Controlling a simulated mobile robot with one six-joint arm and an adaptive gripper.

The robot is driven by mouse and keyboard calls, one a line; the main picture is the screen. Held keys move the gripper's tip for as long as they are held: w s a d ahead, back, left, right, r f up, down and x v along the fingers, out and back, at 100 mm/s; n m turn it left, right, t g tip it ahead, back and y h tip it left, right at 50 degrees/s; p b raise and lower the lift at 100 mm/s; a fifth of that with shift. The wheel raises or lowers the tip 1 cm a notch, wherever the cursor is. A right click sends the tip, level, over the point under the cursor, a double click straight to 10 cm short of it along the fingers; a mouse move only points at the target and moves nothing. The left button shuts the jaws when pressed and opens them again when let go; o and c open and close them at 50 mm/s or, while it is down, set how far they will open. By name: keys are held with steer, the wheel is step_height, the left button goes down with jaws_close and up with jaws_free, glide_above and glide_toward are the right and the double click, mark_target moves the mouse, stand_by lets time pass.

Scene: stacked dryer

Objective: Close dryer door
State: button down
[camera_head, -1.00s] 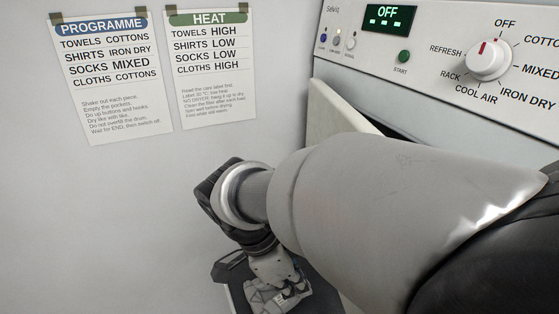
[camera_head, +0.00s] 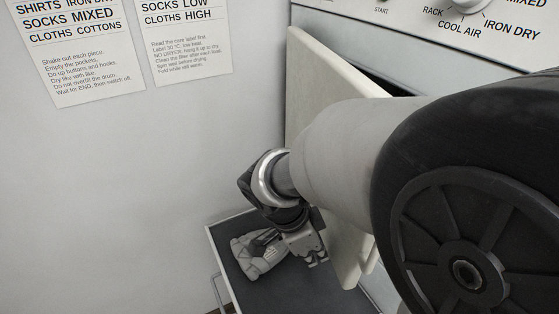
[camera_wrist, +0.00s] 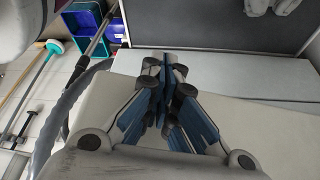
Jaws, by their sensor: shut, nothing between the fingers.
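The dryer door (camera_head: 335,78), a cream panel, stands ajar on the white dryer front (camera_head: 420,42), with a dark gap behind its top edge. My arm crosses in front and hides much of it. My gripper (camera_head: 316,256) is low beside the door's outer face, shut and empty. In the wrist view, my gripper (camera_wrist: 168,68) has its blue-grey fingers together, above a pale surface that appears to be the door (camera_wrist: 100,120). I cannot tell whether the fingers touch it.
A plain wall with two notices (camera_head: 75,60) is at the left. The wrist view shows blue bins (camera_wrist: 90,35) and long-handled tools on the floor at the left.

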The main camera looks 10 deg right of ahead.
steer(key=shift+d, duration=0.1)
steer(key=d+n+b, duration=0.1)
steer(key=d+b, duration=0.1)
steer(key=d, duration=0.8)
steer(key=shift+w+d+n+t, duration=0.3)
steer(key=shift+w+d, duration=0.1)
